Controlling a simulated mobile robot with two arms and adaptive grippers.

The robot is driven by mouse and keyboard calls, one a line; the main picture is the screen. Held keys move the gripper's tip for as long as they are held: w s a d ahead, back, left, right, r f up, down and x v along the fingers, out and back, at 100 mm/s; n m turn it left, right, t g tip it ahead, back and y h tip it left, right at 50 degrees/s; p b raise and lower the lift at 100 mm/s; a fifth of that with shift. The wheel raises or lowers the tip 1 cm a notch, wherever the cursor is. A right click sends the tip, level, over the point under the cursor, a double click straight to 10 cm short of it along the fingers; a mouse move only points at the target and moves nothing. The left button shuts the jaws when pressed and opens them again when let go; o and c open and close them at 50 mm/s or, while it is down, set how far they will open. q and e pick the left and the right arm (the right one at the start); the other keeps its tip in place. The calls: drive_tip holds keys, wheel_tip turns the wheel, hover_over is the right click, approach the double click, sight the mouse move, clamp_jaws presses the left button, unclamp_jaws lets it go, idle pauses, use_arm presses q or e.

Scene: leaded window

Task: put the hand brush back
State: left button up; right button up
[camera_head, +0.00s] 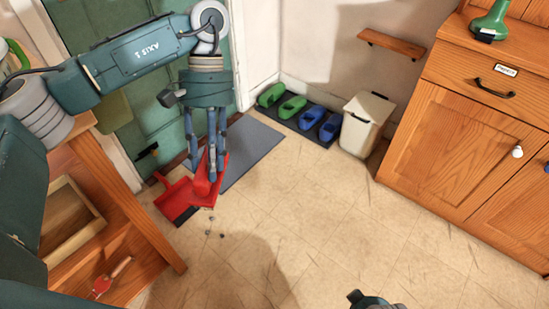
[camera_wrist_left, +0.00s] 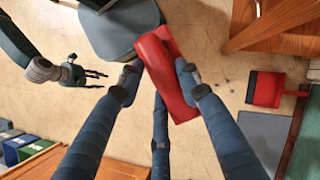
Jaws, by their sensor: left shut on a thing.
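My left gripper (camera_head: 205,172) is shut on a red hand brush (camera_head: 208,188), held above the floor near the green door. In the left wrist view the hand brush (camera_wrist_left: 163,72) lies slanted between the fingers (camera_wrist_left: 155,85). Its underside is hidden there. A red dustpan (camera_head: 178,198) lies on the floor just left of the brush in the head view; it also shows in the left wrist view (camera_wrist_left: 265,88), apart from the brush. My right gripper (camera_wrist_left: 92,78) looks open and empty in the left wrist view; only a part shows at the head view's bottom edge.
Dark crumbs (camera_head: 209,233) lie on the floor. A wooden bench (camera_head: 130,235) with a tray stands left. A grey mat (camera_head: 245,150), clogs (camera_head: 285,108), a pale bin (camera_head: 366,122) and a wooden cabinet (camera_head: 440,130) line the far and right sides.

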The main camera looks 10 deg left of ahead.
use_arm(q)
drive_tip(key=d, duration=1.2)
drive_tip(key=s+r, duration=0.6)
drive_tip(key=w+f, duration=0.6)
